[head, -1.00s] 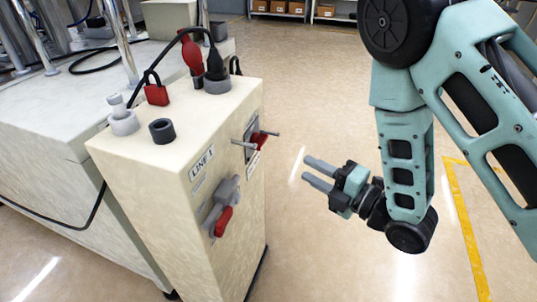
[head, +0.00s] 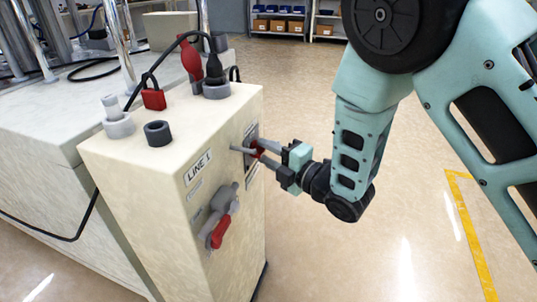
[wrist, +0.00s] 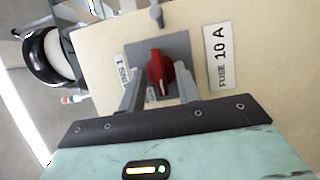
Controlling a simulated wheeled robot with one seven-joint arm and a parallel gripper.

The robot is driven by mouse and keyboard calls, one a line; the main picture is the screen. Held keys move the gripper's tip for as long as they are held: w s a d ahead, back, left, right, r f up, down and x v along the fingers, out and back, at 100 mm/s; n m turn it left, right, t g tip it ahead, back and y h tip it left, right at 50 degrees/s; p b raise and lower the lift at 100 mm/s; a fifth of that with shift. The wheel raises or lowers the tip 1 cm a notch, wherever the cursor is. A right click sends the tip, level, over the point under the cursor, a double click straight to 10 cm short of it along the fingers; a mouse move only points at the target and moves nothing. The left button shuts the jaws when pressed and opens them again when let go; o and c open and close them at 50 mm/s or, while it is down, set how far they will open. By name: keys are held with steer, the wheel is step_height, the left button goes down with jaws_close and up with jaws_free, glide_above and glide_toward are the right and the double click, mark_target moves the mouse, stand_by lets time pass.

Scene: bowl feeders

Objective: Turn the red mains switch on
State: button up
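The red mains switch is a rotary knob (wrist: 158,72) on a grey plate (wrist: 137,58) on the cabinet's side. A partly hidden label beside it seems to end in "1". In the wrist view the knob's grip ridge stands roughly upright. In the head view only a bit of the red knob (head: 255,149) shows between my fingers. My gripper (head: 261,150) reaches in from the right, with its fingertips at the panel. In the wrist view the fingers of my gripper (wrist: 160,84) lie on either side of the knob, with small gaps visible, so it is open around it.
A "FUSE 10 A" label (wrist: 220,57) is beside the plate. A grey peg (wrist: 156,15) sticks out near the knob. A grey lever with a red handle (head: 220,231) is on the LINE 1 face. A red padlock (head: 153,97) and plugs stand on top. The floor right is clear.

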jaws_close()
steer(key=shift+r+m+p, duration=0.1)
steer(key=shift+m+p, duration=0.2)
steer(key=shift+r+m+g+h+p, duration=0.2)
steer(key=shift+m+g+h+p, duration=0.25)
steer(key=shift+m+p, duration=0.65)
steer(key=m+g+p, duration=0.2)
steer(key=m+p, duration=0.1)
steer(key=p, duration=0.1)
steer(key=m+g+p, duration=0.2)
steer(key=m+p, duration=0.2)
steer(key=w+m+g+p, duration=0.1)
steer(key=m+g+p, duration=0.1)
steer(key=m+p, duration=0.1)
steer(key=shift+d+r+m+g+p, duration=0.2)
steer(key=shift+m+g+p, duration=0.1)
steer(key=shift+p, duration=0.45)
steer(key=shift+f, duration=0.1)
